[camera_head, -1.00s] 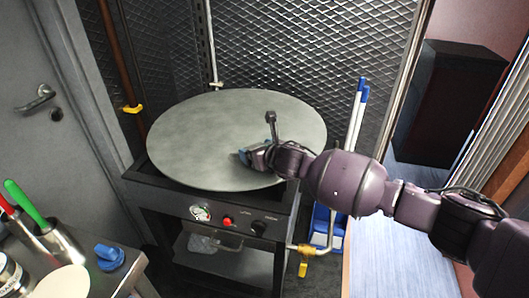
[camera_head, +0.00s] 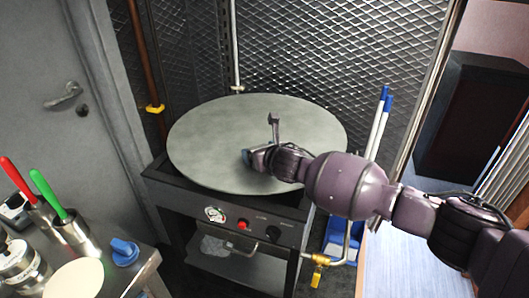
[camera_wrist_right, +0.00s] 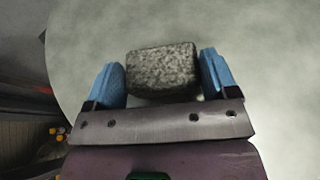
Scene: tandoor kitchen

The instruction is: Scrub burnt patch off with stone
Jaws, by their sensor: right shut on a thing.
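The round grey griddle plate (camera_head: 215,130) lies flat on a black stand, and it also fills much of the right wrist view (camera_wrist_right: 275,60). My right gripper (camera_head: 248,157) is low over the front middle of the plate. In the wrist view its blue fingers (camera_wrist_right: 163,80) are shut on a speckled grey stone block (camera_wrist_right: 162,68). The stone is hidden behind the gripper in the head view. I cannot tell whether the stone touches the plate. The plate is faintly mottled, and no distinct burnt patch stands out. My left gripper is not in view.
The stand has a gauge, a red button and a black knob (camera_head: 273,233) on its front. A counter at lower left holds a metal cup (camera_head: 75,232) with coloured-handled tools and a blue knob-like item (camera_head: 124,251). Mesh walls (camera_head: 320,50) close off the back.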

